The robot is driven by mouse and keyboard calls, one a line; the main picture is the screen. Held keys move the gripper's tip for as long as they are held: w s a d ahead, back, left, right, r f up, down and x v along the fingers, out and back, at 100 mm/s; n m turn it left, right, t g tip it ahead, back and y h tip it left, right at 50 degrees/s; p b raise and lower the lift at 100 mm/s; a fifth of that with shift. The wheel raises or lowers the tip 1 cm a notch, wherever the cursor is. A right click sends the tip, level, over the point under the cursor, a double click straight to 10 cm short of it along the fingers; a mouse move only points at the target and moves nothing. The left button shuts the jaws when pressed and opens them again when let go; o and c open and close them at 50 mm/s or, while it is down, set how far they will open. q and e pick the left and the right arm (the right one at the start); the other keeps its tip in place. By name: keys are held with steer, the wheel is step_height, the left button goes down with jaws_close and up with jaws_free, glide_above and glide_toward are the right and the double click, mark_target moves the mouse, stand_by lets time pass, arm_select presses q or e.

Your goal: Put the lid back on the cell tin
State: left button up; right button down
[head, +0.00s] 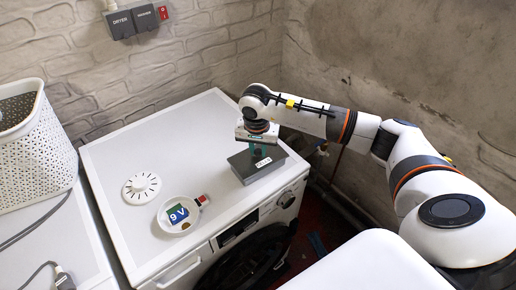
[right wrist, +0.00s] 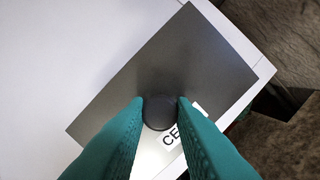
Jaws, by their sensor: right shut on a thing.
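A flat grey rectangular lid (head: 243,160) is at the front right of the white machine top. The lid's grey surface (right wrist: 150,70) fills much of that view. A darker grey side shows below the lid's front edge; I cannot tell whether this is the tin or whether the lid rests on it. My left gripper is out of view.
A round white dish (head: 163,225) with a "9 V" block stands left of the lid, with a small red and white piece (head: 202,199) beside it. A slotted white disc (head: 141,187) lies farther left. A white basket (head: 35,150) stands at far left. The machine's back is clear.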

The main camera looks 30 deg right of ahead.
steer(key=shift+f+b, duration=0.2)
steer(key=shift+b, duration=0.65)
stand_by(1.1)
steer(key=c, duration=0.7)
jaws_free()
steer(key=shift+r, duration=0.15)
steer(key=shift+r+p, duration=1.85)
steer(key=shift+r, duration=1.55)
